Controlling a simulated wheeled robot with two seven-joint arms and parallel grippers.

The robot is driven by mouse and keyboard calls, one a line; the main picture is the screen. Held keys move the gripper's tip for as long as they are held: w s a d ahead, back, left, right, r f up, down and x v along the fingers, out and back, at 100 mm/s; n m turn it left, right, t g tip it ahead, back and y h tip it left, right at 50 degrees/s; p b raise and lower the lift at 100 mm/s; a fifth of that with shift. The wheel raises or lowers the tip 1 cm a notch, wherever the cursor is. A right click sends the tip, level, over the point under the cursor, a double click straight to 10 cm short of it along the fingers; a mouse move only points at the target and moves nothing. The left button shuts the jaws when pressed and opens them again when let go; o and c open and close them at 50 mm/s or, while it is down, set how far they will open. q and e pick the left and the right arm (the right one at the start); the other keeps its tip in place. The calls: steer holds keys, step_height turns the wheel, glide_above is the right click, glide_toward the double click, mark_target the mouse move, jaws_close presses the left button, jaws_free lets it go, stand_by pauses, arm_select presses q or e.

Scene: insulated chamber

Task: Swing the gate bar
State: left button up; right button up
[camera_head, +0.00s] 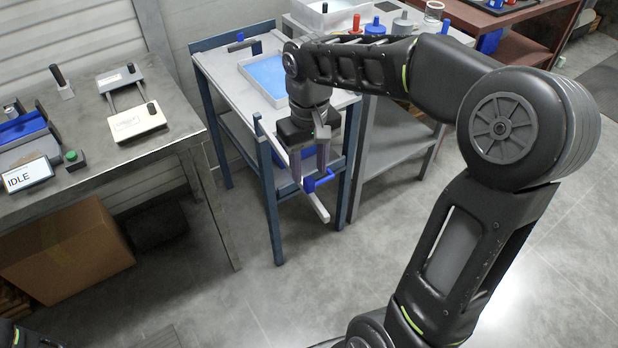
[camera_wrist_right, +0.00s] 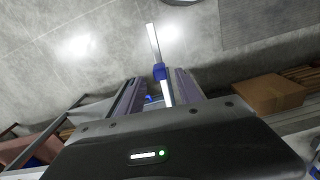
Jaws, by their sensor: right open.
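The gate bar (camera_head: 321,208) is a thin pale bar at the front of the blue-framed table, angled out over the floor. It carries a blue handle (camera_head: 318,181). In the right wrist view the bar (camera_wrist_right: 152,42) runs away from me, with its blue handle (camera_wrist_right: 160,72) showing between the finger lines. My right gripper (camera_head: 312,172) points down at the bar beside the handle, with its fingers apart; they also show in the wrist view (camera_wrist_right: 157,88). Whether the fingers touch the handle is unclear. My left gripper is out of view.
The blue-framed table (camera_head: 215,62) holds a blue-bottomed tray (camera_head: 268,78). A workbench (camera_head: 185,112) with a sign reading IDLE (camera_head: 28,174) stands at left, above a cardboard box (camera_head: 65,250). Another table with a red and a blue knob is behind. The floor in front is clear.

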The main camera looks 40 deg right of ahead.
mark_target(309, 179)
step_height(309, 179, down, 4)
steer(key=shift+f, duration=0.1)
steer(key=shift+c, duration=0.5)
jaws_close()
stand_by(1.0)
